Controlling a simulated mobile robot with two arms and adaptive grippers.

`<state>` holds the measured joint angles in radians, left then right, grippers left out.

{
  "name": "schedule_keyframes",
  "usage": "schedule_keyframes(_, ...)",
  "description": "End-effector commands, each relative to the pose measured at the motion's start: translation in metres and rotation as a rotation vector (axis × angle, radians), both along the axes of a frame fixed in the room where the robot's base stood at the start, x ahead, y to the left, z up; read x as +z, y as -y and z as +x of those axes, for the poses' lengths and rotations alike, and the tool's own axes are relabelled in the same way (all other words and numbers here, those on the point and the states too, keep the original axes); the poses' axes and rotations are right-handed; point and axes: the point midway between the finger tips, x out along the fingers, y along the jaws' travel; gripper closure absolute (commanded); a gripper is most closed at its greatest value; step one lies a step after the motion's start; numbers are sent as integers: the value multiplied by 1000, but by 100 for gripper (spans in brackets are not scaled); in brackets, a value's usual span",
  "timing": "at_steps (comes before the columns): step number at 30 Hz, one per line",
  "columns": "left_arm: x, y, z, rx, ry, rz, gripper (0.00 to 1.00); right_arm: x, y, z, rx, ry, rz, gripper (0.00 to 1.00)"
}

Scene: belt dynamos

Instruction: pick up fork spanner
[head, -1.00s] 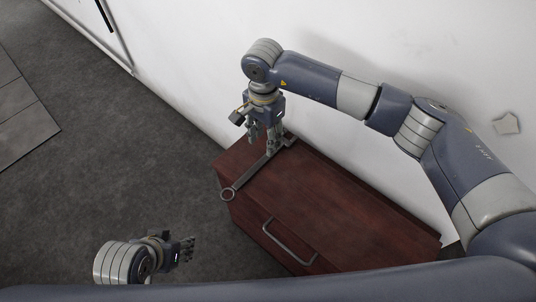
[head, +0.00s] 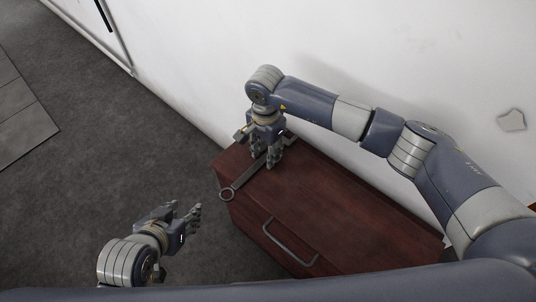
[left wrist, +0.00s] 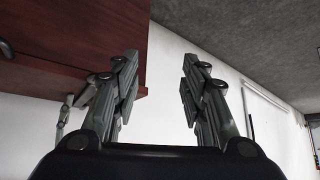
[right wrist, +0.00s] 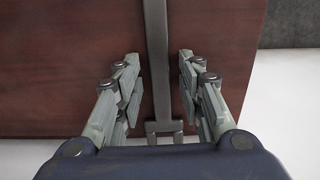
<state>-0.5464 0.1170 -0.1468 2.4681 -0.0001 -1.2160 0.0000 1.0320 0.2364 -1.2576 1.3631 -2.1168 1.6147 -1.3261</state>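The fork spanner (head: 243,178) is a long grey metal tool lying on top of the dark red wooden cabinet (head: 300,196). Its ring end is at the cabinet's left edge and its forked end is toward the wall. My right gripper (head: 266,165) points down over the spanner, open. In the right wrist view the spanner's shaft (right wrist: 157,60) runs between the two fingers (right wrist: 157,95), with a gap on each side. My left gripper (head: 196,217) is open and empty, off to the left of the cabinet; its spread fingers (left wrist: 160,90) show in the left wrist view.
The cabinet stands against a white wall (head: 370,60). A metal handle (head: 290,243) is on its front. Grey floor (head: 120,140) to the left is clear. A pale patch (head: 511,120) is on the wall.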

Motion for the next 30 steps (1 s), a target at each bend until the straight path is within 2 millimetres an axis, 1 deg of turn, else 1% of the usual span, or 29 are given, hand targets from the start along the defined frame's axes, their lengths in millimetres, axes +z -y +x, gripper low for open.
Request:
schedule_keyframes(1, 0, 0, 0, 0, 0, 0, 60, 0, 0, 0, 0, 0, 0, 83)
schedule_keyframes(2, 0, 0, 0, 0, 0, 0, 60, 0, 0, 0, 0, 0, 0, 90)
schedule_keyframes(3, 0, 0, 0, 0, 0, 0, 60, 0, 0, 0, 0, 0, 0, 99)
schedule_keyframes(4, 0, 0, 0, 0, -1, 0, 60, 0, 0, 0, 0, 0, 0, 100)
schedule_keyframes(15, 0, 0, -1, 0, -2, 0, 60, 2, 0, 1, 0, 2, 1, 100)
schedule_keyframes(20, -1, -1, -5, 1, -26, 5, 60, 9, 0, 1, 0, 4, 1, 100)
schedule_keyframes(23, -7, -6, -16, 8, -81, 18, 60, 17, 0, 1, -1, 4, 1, 100)
schedule_keyframes(26, -12, -10, -29, 12, -142, 31, 60, 30, 0, 2, 0, 6, 0, 100)
schedule_keyframes(28, -16, -14, -42, 17, -198, 43, 60, 42, 0, 1, 1, 4, 0, 100)
schedule_keyframes(30, -20, -17, -52, 21, -245, 52, 60, 39, -5, -16, 6, 0, 0, 100)
